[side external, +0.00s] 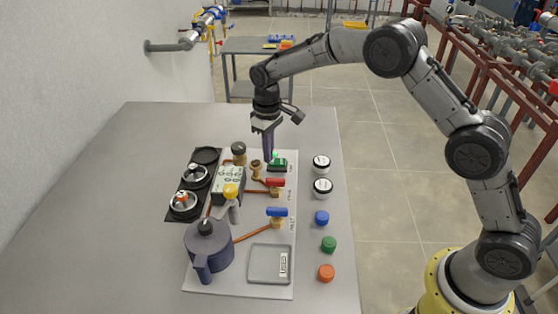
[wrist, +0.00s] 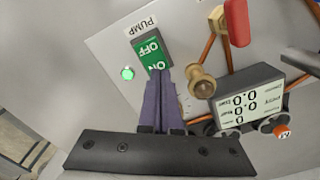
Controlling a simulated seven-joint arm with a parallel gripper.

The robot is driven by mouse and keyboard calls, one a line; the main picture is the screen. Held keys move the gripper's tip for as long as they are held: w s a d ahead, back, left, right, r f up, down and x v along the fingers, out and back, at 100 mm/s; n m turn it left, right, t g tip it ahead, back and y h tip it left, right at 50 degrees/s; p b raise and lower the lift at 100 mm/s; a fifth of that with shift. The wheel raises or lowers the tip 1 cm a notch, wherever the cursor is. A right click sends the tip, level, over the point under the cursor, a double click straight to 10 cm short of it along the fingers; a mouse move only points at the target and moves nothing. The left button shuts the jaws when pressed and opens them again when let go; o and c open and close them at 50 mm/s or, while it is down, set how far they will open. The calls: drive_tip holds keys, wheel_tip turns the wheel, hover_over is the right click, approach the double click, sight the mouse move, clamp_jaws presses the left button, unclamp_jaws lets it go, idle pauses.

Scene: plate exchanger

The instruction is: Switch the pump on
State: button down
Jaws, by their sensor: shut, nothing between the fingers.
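The pump switch (wrist: 151,53) is a green rocker marked ON and OFF, under a PUMP label (wrist: 141,26) in the wrist view. A round green light (wrist: 127,73) beside it looks lit. In the side external view the switch (side external: 278,164) sits at the far end of the white panel. My gripper (wrist: 162,72) is shut and empty, its purple fingertips at the ON end of the rocker, covering part of it. It also shows in the side external view (side external: 267,159), pointing down just beside the switch. Whether the tips touch the rocker I cannot tell.
A red-handled valve (side external: 275,183), a blue-handled valve (side external: 277,212) and a display box (wrist: 248,103) stand near the switch. A purple vessel (side external: 208,248), a grey tray (side external: 270,264) and several coloured caps (side external: 329,244) lie nearer the front. The table's left side is clear.

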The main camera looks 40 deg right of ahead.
wheel_tip(320, 180, up, 7)
idle(0.9)
